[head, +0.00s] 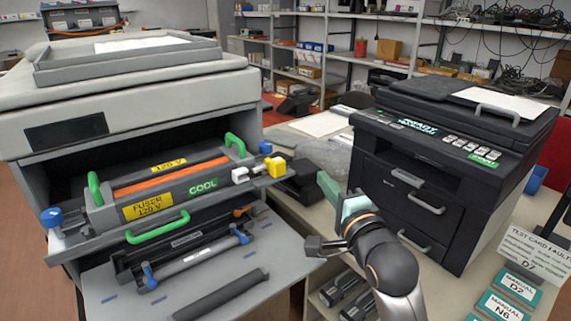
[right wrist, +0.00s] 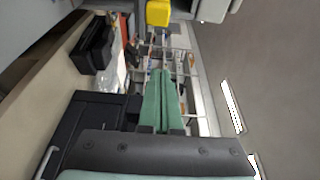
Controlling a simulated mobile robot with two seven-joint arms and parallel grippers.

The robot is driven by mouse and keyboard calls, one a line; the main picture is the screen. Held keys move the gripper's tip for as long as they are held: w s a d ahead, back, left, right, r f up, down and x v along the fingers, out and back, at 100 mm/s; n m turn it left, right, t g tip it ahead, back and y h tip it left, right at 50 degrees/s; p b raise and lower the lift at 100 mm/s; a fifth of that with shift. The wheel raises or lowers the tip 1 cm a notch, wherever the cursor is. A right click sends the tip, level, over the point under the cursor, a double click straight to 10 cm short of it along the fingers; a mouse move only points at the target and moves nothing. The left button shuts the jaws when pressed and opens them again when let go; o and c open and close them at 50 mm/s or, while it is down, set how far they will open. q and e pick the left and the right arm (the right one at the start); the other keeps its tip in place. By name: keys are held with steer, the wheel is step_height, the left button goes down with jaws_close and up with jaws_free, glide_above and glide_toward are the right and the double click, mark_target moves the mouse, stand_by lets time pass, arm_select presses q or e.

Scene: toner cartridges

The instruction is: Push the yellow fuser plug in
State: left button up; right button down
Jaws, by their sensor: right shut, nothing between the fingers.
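The yellow fuser plug (head: 276,166) is at the right end of the fuser unit (head: 160,190), beside a white connector (head: 240,175). I cannot tell how deeply the plug is seated. It also shows at the top of the right wrist view (right wrist: 158,13). My right gripper (head: 328,184) has green fingers, shut together and empty. It is to the right of the plug, apart from it, with its fingertips (right wrist: 161,74) towards the plug in the right wrist view. My left gripper is not in view.
The fuser sits in the open front of a large printer (head: 130,90), with green handles and blue knobs around it. A lower tray (head: 210,290) holds cartridges. A black printer (head: 440,165) stands close to the right of my right gripper.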

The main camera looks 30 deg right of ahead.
mark_target(275, 167)
steer(key=shift+r, duration=0.15)
steer(key=w+a+p, duration=0.1)
steer(key=w, duration=0.8)
steer(key=shift+a, duration=0.25)
steer(key=shift+w+a, duration=0.1)
stand_by(0.4)
steer(key=shift+a, duration=1.9)
